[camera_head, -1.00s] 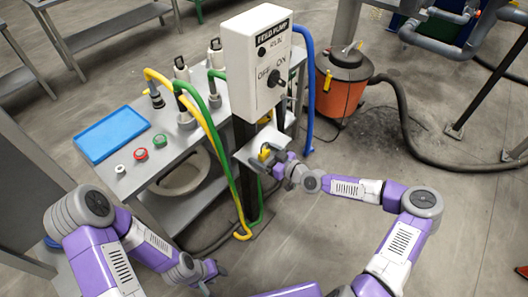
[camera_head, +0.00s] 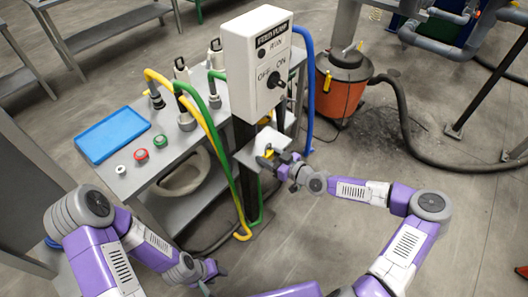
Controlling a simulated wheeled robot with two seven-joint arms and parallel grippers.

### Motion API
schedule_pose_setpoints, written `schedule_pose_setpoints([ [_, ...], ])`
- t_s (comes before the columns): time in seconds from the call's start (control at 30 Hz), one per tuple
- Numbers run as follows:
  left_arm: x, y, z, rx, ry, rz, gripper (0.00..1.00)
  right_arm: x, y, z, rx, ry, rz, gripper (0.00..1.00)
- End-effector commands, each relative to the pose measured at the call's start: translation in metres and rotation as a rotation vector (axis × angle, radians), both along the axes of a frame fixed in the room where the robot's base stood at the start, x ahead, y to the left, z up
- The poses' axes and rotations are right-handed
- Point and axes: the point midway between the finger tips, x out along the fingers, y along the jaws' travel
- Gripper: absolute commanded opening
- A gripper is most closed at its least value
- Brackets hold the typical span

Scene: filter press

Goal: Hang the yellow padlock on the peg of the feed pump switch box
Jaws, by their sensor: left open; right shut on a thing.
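The white feed pump switch box (camera_head: 257,62) stands on a dark post, with a black OFF/ON knob (camera_head: 276,80) on its front. The small yellow padlock (camera_head: 268,153) is in my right gripper (camera_head: 270,159), which is shut on it. The gripper holds it below the box, over or at a pale shelf (camera_head: 251,154) on the post. I cannot tell whether the padlock touches the shelf. The peg cannot be made out. My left gripper (camera_head: 212,273) is open and empty at the lower left, away from the box.
A grey table (camera_head: 125,181) at the left carries a blue tray (camera_head: 112,134), red (camera_head: 140,155) and green (camera_head: 160,141) caps and a white ring. Yellow and green hoses run beside the post; a blue hose (camera_head: 309,90) hangs at its right. An orange drum (camera_head: 340,97) stands behind.

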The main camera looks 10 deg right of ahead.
Motion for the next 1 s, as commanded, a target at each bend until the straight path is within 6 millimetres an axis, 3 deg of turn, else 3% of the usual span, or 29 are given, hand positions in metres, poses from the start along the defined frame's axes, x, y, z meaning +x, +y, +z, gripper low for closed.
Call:
schedule_pose_setpoints([
  [0.6, 0.0, 0.0, 0.011, 0.0, 0.0, 0.0, 0.43, -0.031, -0.025, 0.028, 0.001, -0.001, 0.0, 0.25],
  [1.0, 0.0, 0.0, 0.011, 0.0, 0.0, 0.0, 0.43, -0.033, -0.026, 0.029, 0.0, 0.0, 0.0, 0.25],
])
